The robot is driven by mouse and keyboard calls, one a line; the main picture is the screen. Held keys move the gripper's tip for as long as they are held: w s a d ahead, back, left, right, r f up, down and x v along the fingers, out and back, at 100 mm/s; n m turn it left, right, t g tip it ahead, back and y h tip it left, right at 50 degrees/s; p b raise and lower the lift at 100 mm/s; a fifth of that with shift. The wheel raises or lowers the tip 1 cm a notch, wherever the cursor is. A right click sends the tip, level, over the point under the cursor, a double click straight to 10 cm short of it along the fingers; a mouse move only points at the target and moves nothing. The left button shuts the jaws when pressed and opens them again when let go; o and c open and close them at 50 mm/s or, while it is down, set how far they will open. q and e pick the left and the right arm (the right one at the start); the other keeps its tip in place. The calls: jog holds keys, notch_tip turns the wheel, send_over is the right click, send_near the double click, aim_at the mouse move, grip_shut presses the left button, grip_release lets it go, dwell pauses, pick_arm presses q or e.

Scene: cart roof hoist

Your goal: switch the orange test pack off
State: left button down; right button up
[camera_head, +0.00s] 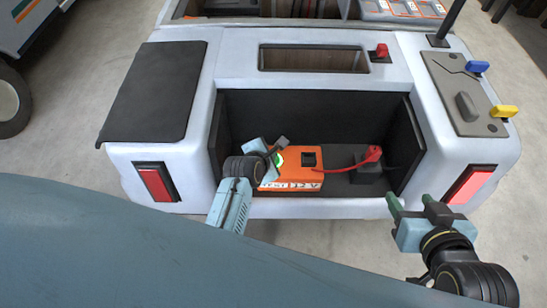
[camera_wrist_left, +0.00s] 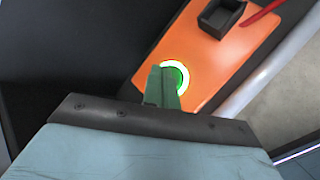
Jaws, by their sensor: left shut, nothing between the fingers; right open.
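The orange test pack (camera_head: 295,177) sits on the floor of the dark open bay at the cart's rear. Its round button, ringed in glowing green and white, shows in the left wrist view (camera_wrist_left: 184,71). My left gripper (camera_wrist_left: 163,82) is shut and empty, its fingertips over the button and covering its left part. I cannot tell whether they touch it. In the head view my left gripper (camera_head: 273,148) hides part of the pack's left end. My right gripper (camera_head: 415,205) is open and empty, outside the bay at the lower right.
A red plug (camera_head: 373,153) with a cable sits on a dark block right of the pack. The bay's dark side walls stand close on both sides.

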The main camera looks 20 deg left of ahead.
pick_arm(q)
jog(key=shift+f, duration=0.5)
dwell(0.6)
jog(key=shift+r, duration=0.1)
jog(key=shift+r+p, duration=0.9)
jog(key=shift+p, duration=0.2)
notch_tip(320, 180, up, 6)
jog(key=p, duration=0.7)
jog(key=shift+p, duration=0.3)
jog(key=shift+w+d+r, duration=0.1)
jog(key=shift+w+r, duration=0.05)
dwell(0.4)
